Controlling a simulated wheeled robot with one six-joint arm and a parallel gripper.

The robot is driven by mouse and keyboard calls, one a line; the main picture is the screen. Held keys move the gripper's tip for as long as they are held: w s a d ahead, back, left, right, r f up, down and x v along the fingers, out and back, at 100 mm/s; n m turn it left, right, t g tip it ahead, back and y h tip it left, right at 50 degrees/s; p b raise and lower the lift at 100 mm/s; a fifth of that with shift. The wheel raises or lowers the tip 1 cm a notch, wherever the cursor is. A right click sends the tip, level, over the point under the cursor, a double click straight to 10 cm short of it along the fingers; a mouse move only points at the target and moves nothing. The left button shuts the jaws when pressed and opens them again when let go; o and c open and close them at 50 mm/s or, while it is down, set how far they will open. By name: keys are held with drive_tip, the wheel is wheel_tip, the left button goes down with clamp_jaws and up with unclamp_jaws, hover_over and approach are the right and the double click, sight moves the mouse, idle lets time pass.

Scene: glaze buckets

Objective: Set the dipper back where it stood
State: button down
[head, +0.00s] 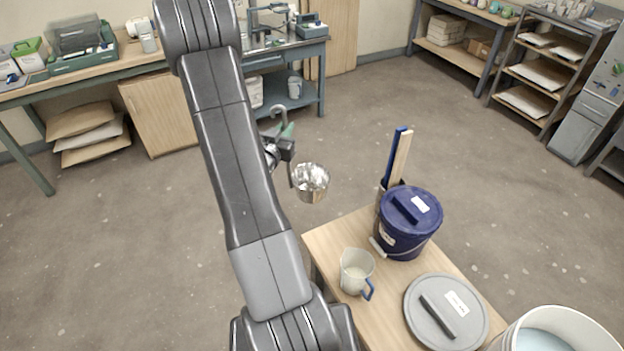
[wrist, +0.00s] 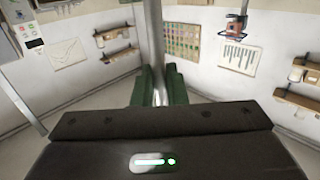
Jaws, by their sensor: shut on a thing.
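The dipper is a shiny metal cup (head: 311,180) with a long handle that ends in a hook at the top. My gripper (head: 287,138) is shut on the handle just below the hook and holds the dipper in the air, cup hanging down. The cup is beyond the table's far left corner, over the floor. In the wrist view the metal handle (wrist: 158,50) stands between the green finger pads of my gripper (wrist: 161,90). The cup is hidden there. A white bucket (head: 515,335) of pale blue glaze shows at the bottom right.
On the wooden table (head: 335,237) stand a clear jug (head: 356,270), a dark blue lidded bucket (head: 405,240) and a grey lid (head: 462,330). A holder with blue and wooden sticks (head: 401,158) is behind the blue bucket. The floor beyond is clear; benches and shelves line the walls.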

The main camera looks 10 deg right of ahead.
sight(312, 178)
drive_tip(key=d+f+m+g+h+b, duration=0.1)
drive_tip(key=d+f+h+b, duration=0.1)
drive_tip(key=f+b, duration=0.3)
drive_tip(key=d+f+m+g+h+b, duration=0.2)
drive_tip(key=d+f+b, duration=0.1)
drive_tip(key=f+b, duration=0.3)
drive_tip(key=d+f+m+g+h+b, duration=0.1)
drive_tip(key=d+f+m+g+b, duration=0.1)
drive_tip(key=f+b, duration=0.3)
drive_tip(key=shift+s+d+f+h, duration=0.15)
drive_tip(key=shift+f+h, duration=0.05)
drive_tip(key=shift+f, duration=0.15)
drive_tip(key=shift+s+d+f+h, duration=0.1)
drive_tip(key=shift+d+f+h, duration=0.1)
drive_tip(key=shift+f, duration=0.1)
drive_tip(key=shift+f+b, duration=3.05)
drive_tip(key=shift+f, duration=0.85)
drive_tip(key=shift+f+b, duration=0.4)
drive_tip(key=shift+f, duration=0.1)
drive_tip(key=c, duration=1.4)
unclamp_jaws()
drive_tip(key=shift+o, duration=0.5)
drive_tip(key=o, duration=0.7)
drive_tip(key=shift+a, duration=0.1)
